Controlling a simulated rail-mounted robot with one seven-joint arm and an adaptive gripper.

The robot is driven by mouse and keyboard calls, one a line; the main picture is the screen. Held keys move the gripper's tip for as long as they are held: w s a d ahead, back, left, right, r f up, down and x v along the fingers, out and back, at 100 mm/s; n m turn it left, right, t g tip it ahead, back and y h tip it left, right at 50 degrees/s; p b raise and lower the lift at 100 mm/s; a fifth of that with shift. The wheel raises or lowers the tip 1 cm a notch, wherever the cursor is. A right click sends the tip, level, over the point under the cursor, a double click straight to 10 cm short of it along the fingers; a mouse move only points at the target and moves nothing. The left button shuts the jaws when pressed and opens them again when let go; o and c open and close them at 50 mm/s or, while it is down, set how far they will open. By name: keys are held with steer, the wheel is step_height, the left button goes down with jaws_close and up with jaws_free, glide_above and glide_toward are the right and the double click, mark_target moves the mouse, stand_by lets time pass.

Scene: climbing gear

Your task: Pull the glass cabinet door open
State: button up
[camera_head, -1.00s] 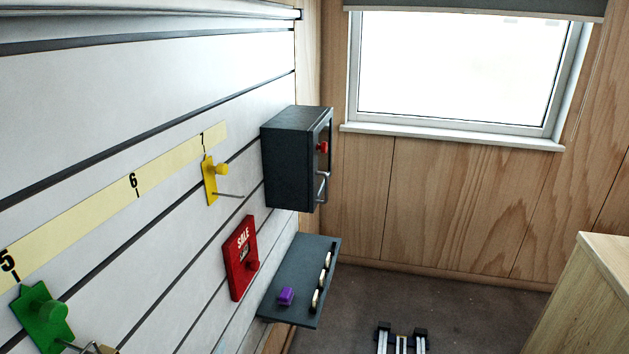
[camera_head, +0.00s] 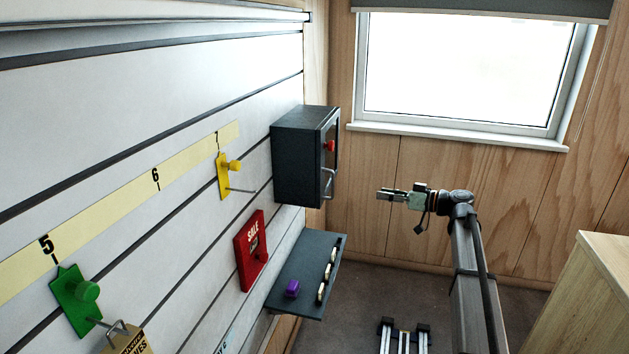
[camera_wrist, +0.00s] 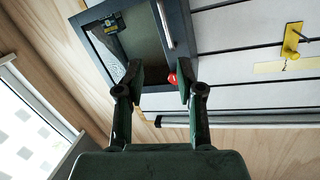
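The dark grey cabinet (camera_head: 296,157) is mounted on the slatted wall. Its glass door (camera_head: 333,132) faces right and looks closed. A pale metal bar handle (camera_head: 329,184) is on the door, and it also shows at the top of the wrist view (camera_wrist: 165,25). The glass (camera_wrist: 148,42) lies ahead of my fingers there. My gripper (camera_head: 379,194) is in front of the door, to the right of the handle and apart from it. In the wrist view my gripper (camera_wrist: 158,82) has its two fingers spread with nothing held between them.
Something red (camera_head: 329,146) shows at the door. A dark shelf (camera_head: 300,268) with small items is below the cabinet. A red sale sign (camera_head: 250,250) and yellow hook (camera_head: 224,176) are left. A wooden cabinet (camera_head: 590,290) stands at lower right. Space before the door is clear.

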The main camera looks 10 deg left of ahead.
steer(key=r+n+y, duration=0.1)
steer(key=n, duration=0.1)
steer(key=n+p, duration=0.1)
steer(key=p, duration=0.4)
glide_above(333, 195)
steer(key=shift+w+a+r, duration=0.15)
steer(key=shift+w+r, duration=0.15)
steer(key=shift+r, duration=0.1)
jaws_close()
